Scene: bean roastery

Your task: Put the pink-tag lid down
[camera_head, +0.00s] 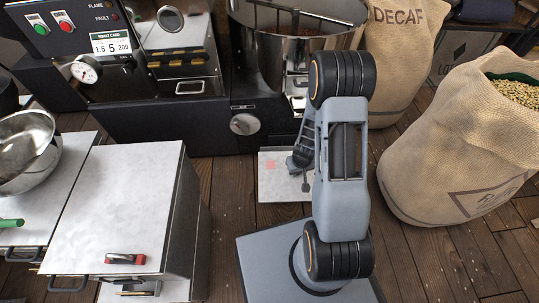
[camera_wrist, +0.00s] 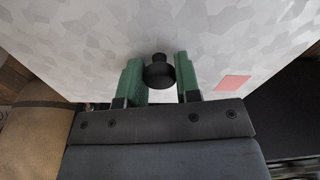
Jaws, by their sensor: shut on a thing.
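The pink-tag lid is a flat, pale grey square panel (camera_head: 285,192) in front of the roaster, with a small pink square tag (camera_head: 270,165) on its upper left part. In the wrist view the lid (camera_wrist: 215,35) fills the upper picture, with the pink tag (camera_wrist: 233,83) at right. My gripper (camera_wrist: 159,75) has green fingers shut on the lid's black knob (camera_wrist: 160,73), one on each side. In the head view my gripper (camera_head: 304,172) is over the lid, partly hidden by my arm. I cannot tell whether the lid touches anything below.
The black roaster (camera_head: 180,125) stands behind, with a steel drum (camera_head: 300,50). A grey-topped cabinet (camera_head: 115,200) at left bears a small red-and-black object (camera_head: 125,259). Bean sacks (camera_head: 450,150) stand at right. Wooden floor (camera_head: 225,190) shows between cabinet and lid.

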